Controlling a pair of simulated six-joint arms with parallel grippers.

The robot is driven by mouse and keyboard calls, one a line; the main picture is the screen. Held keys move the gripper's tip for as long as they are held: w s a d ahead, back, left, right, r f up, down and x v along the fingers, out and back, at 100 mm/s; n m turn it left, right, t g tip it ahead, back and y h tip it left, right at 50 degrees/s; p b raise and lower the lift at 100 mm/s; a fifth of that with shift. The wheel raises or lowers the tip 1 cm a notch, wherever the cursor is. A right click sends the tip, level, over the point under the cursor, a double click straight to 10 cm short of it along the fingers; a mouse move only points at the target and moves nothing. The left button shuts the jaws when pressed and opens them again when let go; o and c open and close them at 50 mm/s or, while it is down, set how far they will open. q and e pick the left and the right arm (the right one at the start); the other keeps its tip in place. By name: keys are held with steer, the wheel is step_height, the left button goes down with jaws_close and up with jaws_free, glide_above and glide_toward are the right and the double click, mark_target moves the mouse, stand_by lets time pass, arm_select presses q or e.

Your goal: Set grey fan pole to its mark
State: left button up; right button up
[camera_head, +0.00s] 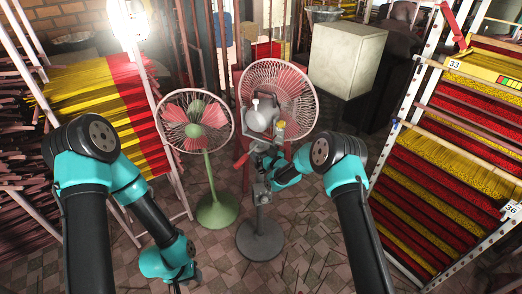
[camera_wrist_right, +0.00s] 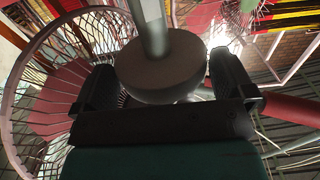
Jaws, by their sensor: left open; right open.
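The grey fan stands upright in the middle of the head view, with a white wire cage, a grey pole (camera_head: 260,218) and a round dark base (camera_head: 260,240). My right gripper (camera_head: 264,160) is at the upper pole, just below the fan's motor. In the right wrist view its two dark fingers (camera_wrist_right: 162,85) are open, one on each side of a round dark part (camera_wrist_right: 165,70) with a pale rod (camera_wrist_right: 150,25) above it. I cannot tell whether they touch it. My left gripper (camera_head: 178,272) is low at the left, away from the fan, its fingers hard to make out. I cannot make out a mark.
A green fan (camera_head: 208,170) stands close left of the grey fan. Racks of red and yellow incense stand at left (camera_head: 110,100) and right (camera_head: 440,170). A pale box (camera_head: 345,58) is behind at right. The tiled floor in front is mostly clear.

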mark_target(261, 138)
steer(key=shift+x, duration=0.95)
steer(key=shift+c, duration=0.5)
steer(key=c, duration=0.9)
step_height(261, 138, up, 9)
steer(key=shift+r, duration=0.1)
steer(key=o, duration=1)
steer(key=shift+s+d, duration=0.1)
